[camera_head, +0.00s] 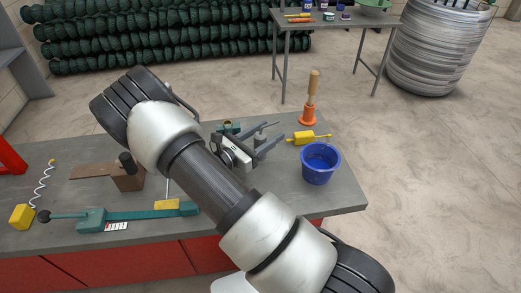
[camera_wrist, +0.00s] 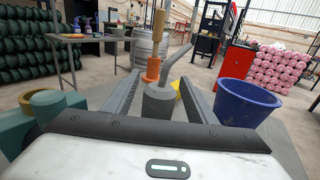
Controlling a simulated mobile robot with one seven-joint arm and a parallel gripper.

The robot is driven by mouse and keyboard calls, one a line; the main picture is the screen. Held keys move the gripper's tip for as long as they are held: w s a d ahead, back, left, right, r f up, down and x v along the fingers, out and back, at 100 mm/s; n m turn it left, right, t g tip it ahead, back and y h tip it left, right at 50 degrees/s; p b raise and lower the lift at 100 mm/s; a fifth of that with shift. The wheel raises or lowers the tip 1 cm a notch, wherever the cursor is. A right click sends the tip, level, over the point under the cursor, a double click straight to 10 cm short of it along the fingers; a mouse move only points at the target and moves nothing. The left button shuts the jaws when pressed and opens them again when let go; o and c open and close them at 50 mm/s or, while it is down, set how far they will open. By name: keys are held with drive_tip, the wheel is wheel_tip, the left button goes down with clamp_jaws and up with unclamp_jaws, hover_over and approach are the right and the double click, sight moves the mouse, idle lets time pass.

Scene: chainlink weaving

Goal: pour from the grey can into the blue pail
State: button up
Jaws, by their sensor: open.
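The grey can (camera_head: 260,133) stands on the workbench, partly hidden behind my gripper in the head view. In the wrist view the can (camera_wrist: 160,101) stands upright between the two fingers, its spout pointing up to the right. My gripper (camera_head: 278,136) is open around the can, and gaps show beside it in the wrist view (camera_wrist: 162,80). The blue pail (camera_head: 320,166) stands near the bench's right end, to the right of my gripper. The pail also shows at the right of the wrist view (camera_wrist: 245,105). What is inside the can and the pail is hidden or unclear.
A teal tool (camera_head: 150,213), a brown block (camera_head: 127,180) and a yellow block with a coiled cord (camera_head: 21,217) occupy the bench's left. Bare bench (camera_head: 345,195) shows right of the pail.

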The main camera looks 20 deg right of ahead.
drive_tip(key=shift+w+d, duration=0.25)
drive_tip(key=shift+d, duration=0.3)
drive_tip(key=c, duration=1.3)
drive_tip(key=shift+o, duration=0.2)
wheel_tip(320, 180, up, 10)
drive_tip(key=p, duration=0.2)
drive_tip(key=o, duration=0.6)
drive_tip(key=c, duration=0.6)
drive_tip(key=shift+a, duration=0.1)
